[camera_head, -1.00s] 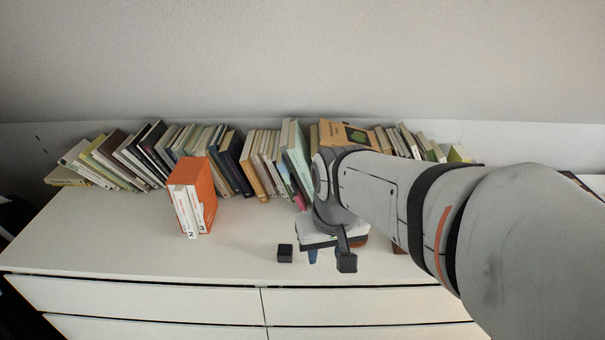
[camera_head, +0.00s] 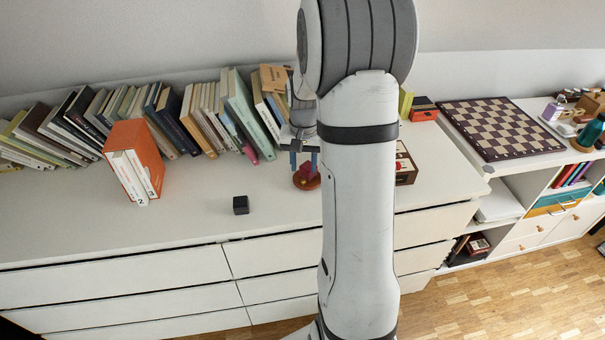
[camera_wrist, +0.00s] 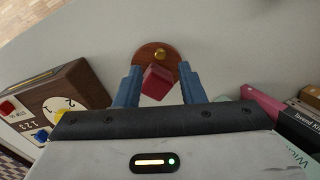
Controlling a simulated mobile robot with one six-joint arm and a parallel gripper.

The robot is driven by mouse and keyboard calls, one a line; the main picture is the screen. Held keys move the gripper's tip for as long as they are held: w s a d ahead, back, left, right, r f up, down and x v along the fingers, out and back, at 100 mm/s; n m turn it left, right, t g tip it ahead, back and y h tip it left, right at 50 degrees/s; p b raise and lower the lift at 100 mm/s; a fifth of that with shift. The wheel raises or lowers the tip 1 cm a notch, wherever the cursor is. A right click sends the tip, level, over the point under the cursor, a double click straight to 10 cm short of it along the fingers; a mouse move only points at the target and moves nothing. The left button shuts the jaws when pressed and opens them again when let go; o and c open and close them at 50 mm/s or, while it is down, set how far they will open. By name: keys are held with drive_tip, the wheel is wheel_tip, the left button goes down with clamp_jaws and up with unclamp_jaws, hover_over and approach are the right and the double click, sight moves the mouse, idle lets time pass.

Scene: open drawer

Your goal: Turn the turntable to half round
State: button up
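The turntable (camera_wrist: 144,53) is a small round brown wooden disc with a brass knob (camera_wrist: 160,54) near one edge and a red block (camera_wrist: 158,82) on it. In the head view the turntable (camera_head: 306,182) lies on the white dresser top, partly hidden by my arm. My gripper (camera_wrist: 158,85) is over the disc with its two blue fingers apart, one on each side of the red block. Gaps show between block and fingers in the wrist view. In the head view my gripper (camera_head: 304,163) points down at the disc; contact cannot be told.
A row of leaning books (camera_head: 190,115) stands behind along the wall. A wooden box with a dial (camera_wrist: 62,98) is close by on one side. A small black cube (camera_head: 240,205) and an orange-cased book set (camera_head: 134,160) are left. A chessboard (camera_head: 500,127) lies right.

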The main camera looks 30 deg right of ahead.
sight(303, 180)
drive_tip(key=shift+f, duration=2.25)
drive_tip(key=shift+c, duration=0.4)
clamp_jaws()
